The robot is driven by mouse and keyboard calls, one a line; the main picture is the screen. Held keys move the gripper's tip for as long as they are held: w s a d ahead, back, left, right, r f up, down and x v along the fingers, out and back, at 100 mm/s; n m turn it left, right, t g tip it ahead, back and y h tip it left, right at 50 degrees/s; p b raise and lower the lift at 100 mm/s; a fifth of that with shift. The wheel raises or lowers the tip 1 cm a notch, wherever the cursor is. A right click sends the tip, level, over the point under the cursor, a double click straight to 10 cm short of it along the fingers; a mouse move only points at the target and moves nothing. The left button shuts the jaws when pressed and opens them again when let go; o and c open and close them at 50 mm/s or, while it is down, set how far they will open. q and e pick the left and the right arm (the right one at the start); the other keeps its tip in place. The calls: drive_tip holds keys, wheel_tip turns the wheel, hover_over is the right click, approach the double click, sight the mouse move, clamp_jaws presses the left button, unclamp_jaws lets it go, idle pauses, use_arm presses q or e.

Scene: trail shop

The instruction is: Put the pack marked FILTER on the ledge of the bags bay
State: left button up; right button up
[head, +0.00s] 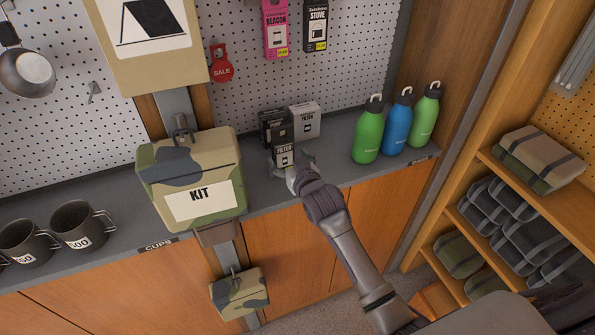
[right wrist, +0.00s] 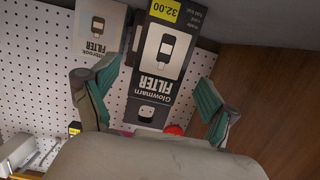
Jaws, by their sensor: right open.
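A black pack marked FILTER (head: 284,156) stands on the grey ledge (head: 265,192) at the back wall. A second dark pack (head: 272,118) is behind it, and a pale grey pack marked FILTER (head: 305,119) is at its right rear. My right gripper (head: 291,172) is open at the front of the black pack; the arm hides part of this area. In the right wrist view the black pack (right wrist: 163,58) shows upside down between the spread green-padded fingers (right wrist: 152,100), with gaps on both sides. The pale pack (right wrist: 98,28) is beside it. My left gripper is not in view.
A camouflage KIT box (head: 195,180) stands left on the ledge, with dark mugs (head: 80,226) farther left. Green and blue bottles (head: 397,122) stand right. Wooden shelves (head: 540,195) with rolled goods are far right. No bags label is readable.

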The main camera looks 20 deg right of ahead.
drive_tip(key=v, duration=0.8)
drive_tip(key=shift+b, duration=0.45)
drive_tip(key=shift+w, duration=0.1)
